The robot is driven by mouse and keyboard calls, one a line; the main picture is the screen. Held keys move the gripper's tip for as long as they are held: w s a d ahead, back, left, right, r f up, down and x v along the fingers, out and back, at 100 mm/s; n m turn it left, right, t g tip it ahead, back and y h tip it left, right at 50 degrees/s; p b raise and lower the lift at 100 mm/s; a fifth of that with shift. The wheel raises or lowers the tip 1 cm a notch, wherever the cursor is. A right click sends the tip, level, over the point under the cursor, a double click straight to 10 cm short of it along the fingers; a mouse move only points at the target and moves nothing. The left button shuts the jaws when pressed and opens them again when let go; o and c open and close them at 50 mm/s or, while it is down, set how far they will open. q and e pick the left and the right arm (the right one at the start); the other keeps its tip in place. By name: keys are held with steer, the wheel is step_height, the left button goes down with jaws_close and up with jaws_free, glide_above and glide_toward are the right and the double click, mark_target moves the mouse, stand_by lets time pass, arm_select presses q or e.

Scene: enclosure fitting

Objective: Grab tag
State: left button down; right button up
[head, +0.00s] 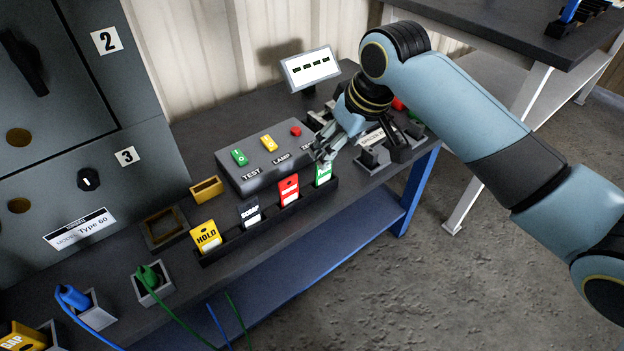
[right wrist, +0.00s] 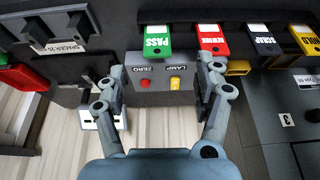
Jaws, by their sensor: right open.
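Several tags stand in a dark rack (head: 263,232) along the bench's front edge: a yellow HOLD tag (head: 206,237), a black SCRAP tag (head: 249,213), a red tag (head: 289,190) and a green PASS tag (head: 323,174). My right gripper (head: 328,148) is open and empty, above and close to the green tag. In the right wrist view, the green PASS tag (right wrist: 157,39) shows in the gap between the spread fingers of my right gripper (right wrist: 163,72), a little beyond their tips. No contact is visible. My left gripper is out of view.
Behind the rack is a grey box (head: 262,158) with green, yellow and red buttons. A small display (head: 310,68) stands behind. Part holders (head: 374,160) crowd the right end. Plugs with cables (head: 150,279) and a cabinet (head: 80,130) are at left.

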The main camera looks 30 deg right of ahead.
steer(key=b, duration=0.1)
glide_above(323, 175)
steer(key=s, duration=0.2)
step_height(323, 175, down, 4)
steer(key=x, duration=0.2)
steer(key=b+x, duration=0.1)
steer(key=x, duration=0.1)
steer(key=b+x, duration=0.1)
steer(key=x, duration=0.1)
steer(key=shift+w+d+f, duration=0.1)
steer(key=shift+d+f, duration=0.05)
steer(key=shift+d, duration=0.15)
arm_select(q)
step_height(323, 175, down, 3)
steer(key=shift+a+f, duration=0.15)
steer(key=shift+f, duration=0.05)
arm_select(e)
steer(key=c, duration=1)
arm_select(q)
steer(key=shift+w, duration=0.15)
arm_select(e)
steer(key=shift+c, duration=0.2)
